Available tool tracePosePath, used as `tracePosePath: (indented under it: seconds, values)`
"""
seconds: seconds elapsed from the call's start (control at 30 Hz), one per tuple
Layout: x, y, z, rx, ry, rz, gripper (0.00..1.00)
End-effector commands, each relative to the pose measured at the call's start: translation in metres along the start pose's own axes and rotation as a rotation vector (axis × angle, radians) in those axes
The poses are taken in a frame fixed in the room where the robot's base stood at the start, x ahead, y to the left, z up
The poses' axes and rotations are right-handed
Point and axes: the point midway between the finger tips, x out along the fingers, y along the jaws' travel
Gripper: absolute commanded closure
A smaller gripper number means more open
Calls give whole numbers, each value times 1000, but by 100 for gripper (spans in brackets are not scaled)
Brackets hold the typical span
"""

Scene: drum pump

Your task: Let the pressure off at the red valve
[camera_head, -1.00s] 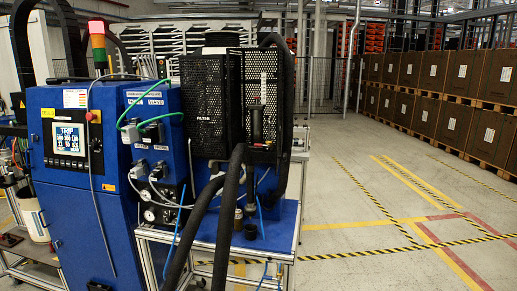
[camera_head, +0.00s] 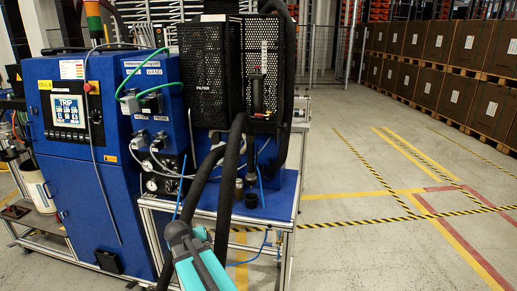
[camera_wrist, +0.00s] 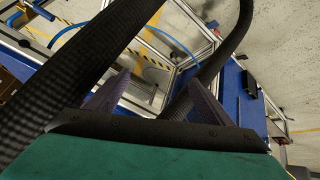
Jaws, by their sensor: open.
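The blue pump machine (camera_head: 85,165) stands at the left of the head view, with a lit screen (camera_head: 68,111) reading TRIP. A red round button (camera_head: 87,87) sits beside the screen. I cannot make out a red valve in either view. Small gauges (camera_head: 152,185) and fittings sit low on the machine's right panel, partly behind thick black hoses (camera_head: 230,175). My gripper (camera_wrist: 155,92) is open and empty in the wrist view, its two fingers apart. A black hose (camera_wrist: 75,65) crosses close in front of the left finger. In the head view my teal arm shows at bottom centre.
A black mesh filter housing (camera_head: 212,75) stands above a blue-topped, metal-framed bench (camera_head: 280,195). Thick hoses hang in front of it. The floor (camera_head: 350,215) to the right is clear, with striped tape. Brown crates (camera_head: 440,75) line the far right.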

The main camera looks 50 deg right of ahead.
Motion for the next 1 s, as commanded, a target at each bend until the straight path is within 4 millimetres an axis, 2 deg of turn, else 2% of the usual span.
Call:
tracePosePath:
  seconds: [0.03,0.2,0.4,0.5,0.6,0.73,0.9,1.0]
  values:
    - [-6,24,-29,44,60,32,25]
    - [-34,101,-113,178,267,130,25]
    - [-87,195,-196,302,507,229,25]
    - [-117,237,-228,347,617,268,25]
    - [-147,274,-254,380,714,299,25]
    - [-180,310,-277,405,812,328,25]
    - [-204,334,-291,418,879,345,25]
    - [-208,337,-293,420,889,348,25]
